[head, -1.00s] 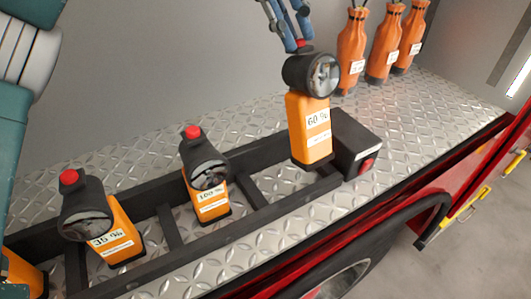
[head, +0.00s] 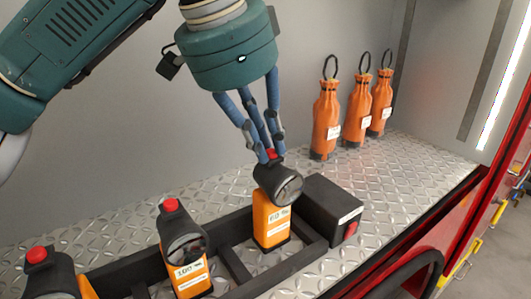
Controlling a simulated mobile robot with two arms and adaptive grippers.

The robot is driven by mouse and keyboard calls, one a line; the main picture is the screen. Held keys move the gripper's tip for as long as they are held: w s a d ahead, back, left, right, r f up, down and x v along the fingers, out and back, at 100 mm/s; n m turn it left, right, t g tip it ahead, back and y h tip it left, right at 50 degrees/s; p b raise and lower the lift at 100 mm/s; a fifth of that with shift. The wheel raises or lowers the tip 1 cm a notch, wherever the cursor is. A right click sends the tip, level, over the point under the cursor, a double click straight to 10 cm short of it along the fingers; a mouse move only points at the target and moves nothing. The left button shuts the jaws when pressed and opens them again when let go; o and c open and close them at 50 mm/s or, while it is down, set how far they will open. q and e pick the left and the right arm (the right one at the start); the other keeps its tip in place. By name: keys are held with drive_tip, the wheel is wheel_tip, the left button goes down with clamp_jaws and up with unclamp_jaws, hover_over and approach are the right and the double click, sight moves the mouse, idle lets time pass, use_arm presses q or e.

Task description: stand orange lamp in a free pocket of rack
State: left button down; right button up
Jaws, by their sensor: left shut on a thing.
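The orange lamp (head: 270,222) with a black head and a "60 %" label is upright at the right-end pocket of the black rack (head: 236,266). Its base is between the last divider and the black end box; I cannot tell whether it touches the floor of the pocket. My left gripper (head: 268,158) comes down from above and is shut on the top of this lamp, by its red knob. Two other orange lamps stand in rack pockets to the left, one labelled "100 %" (head: 188,268) and one cut off at the lower left (head: 86,288). My right gripper is not in view.
The black end box (head: 333,208) with a red part closes the rack's right end. Several orange bottle-shaped things with black loops, the nearest one (head: 325,122) included, stand along the back wall. The tread-plate floor (head: 415,165) is clear at the right.

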use_arm(q)
drive_tip(key=shift+f, duration=1.05)
drive_tip(key=shift+w+a+f, duration=0.1)
drive_tip(key=shift+f, duration=0.3)
drive_tip(key=c, duration=1.7)
unclamp_jaws()
drive_tip(key=shift+c, duration=0.2)
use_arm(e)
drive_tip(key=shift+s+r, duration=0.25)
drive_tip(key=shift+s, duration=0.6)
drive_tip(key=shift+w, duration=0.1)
use_arm(q)
drive_tip(key=shift+r, duration=0.35)
drive_tip(key=b+v, duration=0.1)
drive_tip(key=v, duration=1)
drive_tip(key=shift+s+r, duration=0.2)
drive_tip(key=shift+r, duration=0.05)
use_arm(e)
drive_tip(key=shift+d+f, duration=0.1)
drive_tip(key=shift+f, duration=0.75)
